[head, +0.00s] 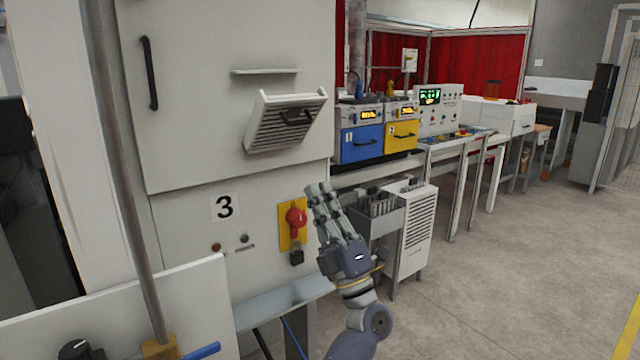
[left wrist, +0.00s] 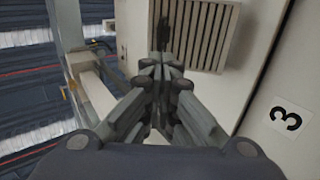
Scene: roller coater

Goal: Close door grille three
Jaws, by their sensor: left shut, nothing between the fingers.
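The door grille (head: 285,122) is a slatted beige panel on the tall cabinet marked 3. It stands tilted out from the cabinet face, with a black handle (head: 298,116) on its front. My left gripper (head: 319,188) is shut and empty, below and slightly right of the grille, apart from it in the head view. In the left wrist view the grille slats (left wrist: 205,32) show beyond the closed fingertips (left wrist: 165,78), and the dark handle (left wrist: 162,34) lies just past them. Whether the fingers touch it is not clear. My right gripper is not in view.
A red rotary switch (head: 296,217) on a yellow plate is left of my left gripper. A small ledge (head: 267,71) sits above the grille. Blue (head: 361,143) and yellow (head: 401,137) units stand on a bench to the right. Open floor lies at the right.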

